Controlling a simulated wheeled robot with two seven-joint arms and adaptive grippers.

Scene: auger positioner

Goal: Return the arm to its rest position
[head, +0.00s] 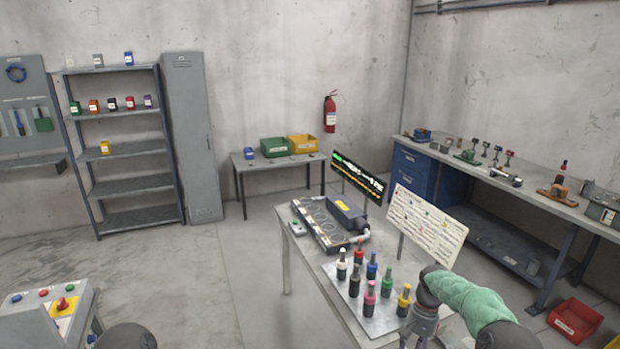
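My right arm, in a green sleeve, comes in from the lower right of the head view. Its grey gripper (413,338) points down beside the yellow-topped bottle (404,301), at the right front of the worktable (312,267). Its fingertips are too small and too near the bottom edge to show whether they are open or shut. I see nothing held in it. A dark rounded part at the bottom left looks like part of my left arm; my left gripper is out of view.
Several dark bottles with coloured tops stand upright on a light tray (352,303). Behind them are a black device with round wells (320,226), a dark screen (357,176) and a white label board (426,226). A control console (45,312) stands lower left. The floor between is clear.

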